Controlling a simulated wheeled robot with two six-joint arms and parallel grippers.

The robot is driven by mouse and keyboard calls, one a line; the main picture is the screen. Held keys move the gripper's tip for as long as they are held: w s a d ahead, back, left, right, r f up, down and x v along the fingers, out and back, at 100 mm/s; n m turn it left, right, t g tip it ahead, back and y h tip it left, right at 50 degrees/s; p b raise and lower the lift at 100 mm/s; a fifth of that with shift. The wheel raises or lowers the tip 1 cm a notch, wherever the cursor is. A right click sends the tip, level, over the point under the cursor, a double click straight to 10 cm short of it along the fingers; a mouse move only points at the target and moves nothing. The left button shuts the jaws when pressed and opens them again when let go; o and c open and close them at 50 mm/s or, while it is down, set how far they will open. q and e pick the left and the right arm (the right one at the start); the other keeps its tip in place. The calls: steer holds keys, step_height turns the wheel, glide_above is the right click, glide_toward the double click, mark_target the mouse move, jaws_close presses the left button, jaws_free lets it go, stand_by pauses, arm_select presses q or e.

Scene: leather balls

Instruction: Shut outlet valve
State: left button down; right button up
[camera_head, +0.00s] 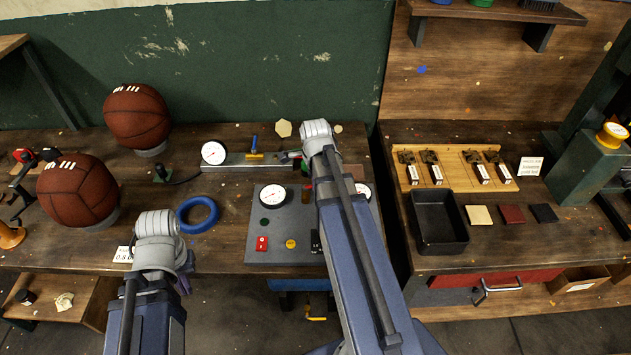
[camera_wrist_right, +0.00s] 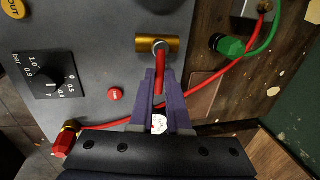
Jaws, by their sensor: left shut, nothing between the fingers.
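In the right wrist view a brass valve (camera_wrist_right: 172,45) sits on the grey panel (camera_wrist_right: 110,60). Its red lever (camera_wrist_right: 159,78) points down the picture, away from the brass body. My right gripper (camera_wrist_right: 160,78) has its two dark blue fingers close on both sides of this lever, with almost no gap. In the head view my right arm covers the valve and part of the grey panel (camera_head: 262,215). My left gripper (camera_head: 184,284) is shut and empty at the bench's front edge, left of the panel, mostly hidden behind its own wrist.
A red hose (camera_wrist_right: 205,80) and green connector (camera_wrist_right: 229,45) lie beside the panel. A dial (camera_wrist_right: 48,82) and red button (camera_wrist_right: 116,94) are on it. A blue ring (camera_head: 197,214), two leather balls (camera_head: 136,115) and a pressure gauge (camera_head: 213,153) stand on the bench.

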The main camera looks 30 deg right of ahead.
steer(key=o, duration=0.5)
steer(key=shift+c, duration=0.2)
steer(key=shift+r, duration=0.1)
step_height(320, 180, up, 8)
steer(key=s+p, duration=0.1)
steer(key=p, duration=0.6)
steer(key=shift+s+a+f+p, duration=0.15)
steer(key=shift+a+f+p, duration=0.1)
steer(key=shift+a+p, duration=0.15)
steer(key=s+a+f+n+b, duration=0.1)
steer(key=s+a+n, duration=0.2)
steer(key=a+n, duration=0.6)
steer(key=s+a+f+n+g+b, duration=0.1)
steer(key=s+a+n, duration=0.2)
steer(key=a+n, duration=0.6)
steer(key=s+a+f+n+g+b, duration=0.1)
steer(key=s+a+n, duration=0.3)
steer(key=a+n, duration=0.6)
steer(key=shift+a+f, duration=0.25)
steer(key=shift+a, duration=0.75)
